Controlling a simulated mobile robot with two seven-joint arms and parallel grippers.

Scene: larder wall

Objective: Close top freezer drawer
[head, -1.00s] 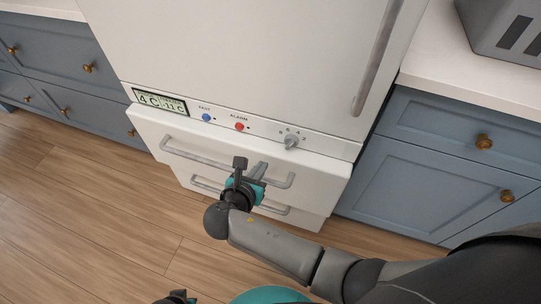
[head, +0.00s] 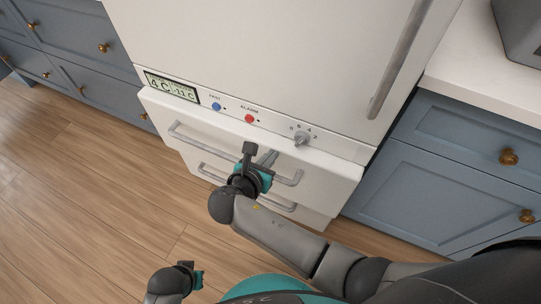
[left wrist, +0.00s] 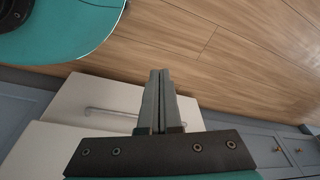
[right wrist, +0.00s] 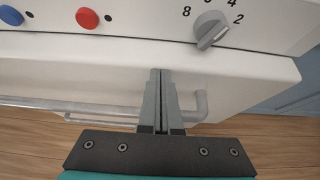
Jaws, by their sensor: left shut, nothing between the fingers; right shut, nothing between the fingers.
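The white top freezer drawer (head: 200,117) sits below the control panel of the white fridge-freezer. Its front stands out a little past the panel, so it is slightly open. Its grey bar handle (head: 200,139) runs across the front. My right gripper (head: 270,157) is shut and empty at the right part of this drawer front, by the handle. In the right wrist view its fingertips (right wrist: 159,75) overlap the drawer front (right wrist: 60,75); I cannot tell whether they touch. My left gripper (head: 197,277) is low over the floor, away from the drawer; its shut fingers show in the left wrist view (left wrist: 160,75).
A lower drawer handle (head: 215,175) shows beneath the top drawer. The panel carries a blue button (head: 216,106), a red button (head: 249,118) and a dial (head: 302,139). Blue cabinets (head: 440,170) flank the freezer. The wooden floor (head: 100,190) at the left is clear.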

